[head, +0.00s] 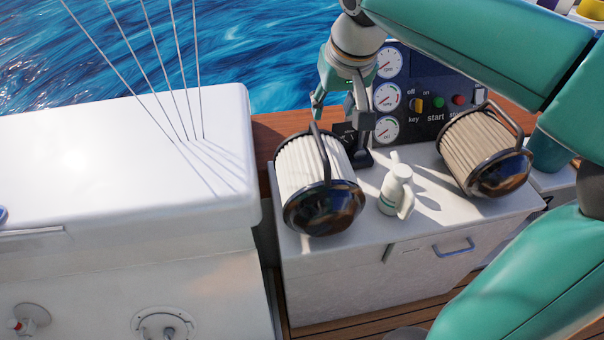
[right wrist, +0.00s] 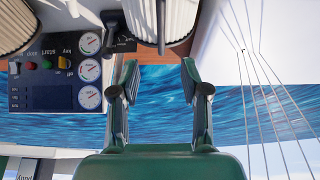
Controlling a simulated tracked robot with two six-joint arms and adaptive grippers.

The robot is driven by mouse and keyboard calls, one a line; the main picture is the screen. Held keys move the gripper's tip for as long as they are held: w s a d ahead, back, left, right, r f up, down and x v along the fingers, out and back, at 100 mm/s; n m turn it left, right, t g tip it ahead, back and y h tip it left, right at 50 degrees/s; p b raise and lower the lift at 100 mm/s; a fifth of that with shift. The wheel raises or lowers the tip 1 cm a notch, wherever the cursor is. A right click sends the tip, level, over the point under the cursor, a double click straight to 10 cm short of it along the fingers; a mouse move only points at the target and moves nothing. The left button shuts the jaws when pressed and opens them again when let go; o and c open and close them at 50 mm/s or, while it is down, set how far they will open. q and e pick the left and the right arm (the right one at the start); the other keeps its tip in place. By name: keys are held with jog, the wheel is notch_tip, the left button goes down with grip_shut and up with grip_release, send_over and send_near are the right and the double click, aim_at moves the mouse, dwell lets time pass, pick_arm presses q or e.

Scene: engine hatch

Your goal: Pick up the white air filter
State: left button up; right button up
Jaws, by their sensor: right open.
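The white air filter (head: 301,166) lies on the counter top in the head view. It has pleated white sides, a dark shiny end cap facing me and a black handle over its top. It also shows at the top edge of the right wrist view (right wrist: 180,22), partly cut off. My right gripper (head: 339,112) is open and empty, just behind and above this filter. Its fingers (right wrist: 159,82) show in the right wrist view with the filter beyond them, and it looks apart from the filter. My left gripper is not in view.
A cream air filter (head: 474,146) lies at the right of the counter (head: 350,252). A small white jug-like bottle (head: 396,190) stands between the filters. Behind is an instrument panel (head: 419,92) with gauges. A white box (head: 120,150) with thin rods stands left; water lies beyond.

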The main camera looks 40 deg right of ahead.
send_near(321, 142)
jog(key=x, duration=0.4)
jog(key=shift+d+f, duration=0.35)
jog(key=shift+d, duration=0.05)
jog(key=shift+a+p+x, duration=0.2)
jog(key=shift+p+x, duration=0.1)
jog(key=shift+x, duration=1.2)
jog(key=shift+a+p+x, duration=0.15)
jog(key=shift+p+x, duration=0.1)
jog(key=shift+x, duration=1.25)
jog(key=shift+w, duration=0.15)
jog(key=shift+f+b, duration=0.25)
jog(key=shift+b, duration=0.25)
grip_shut()
jog(key=shift+r, duration=0.1)
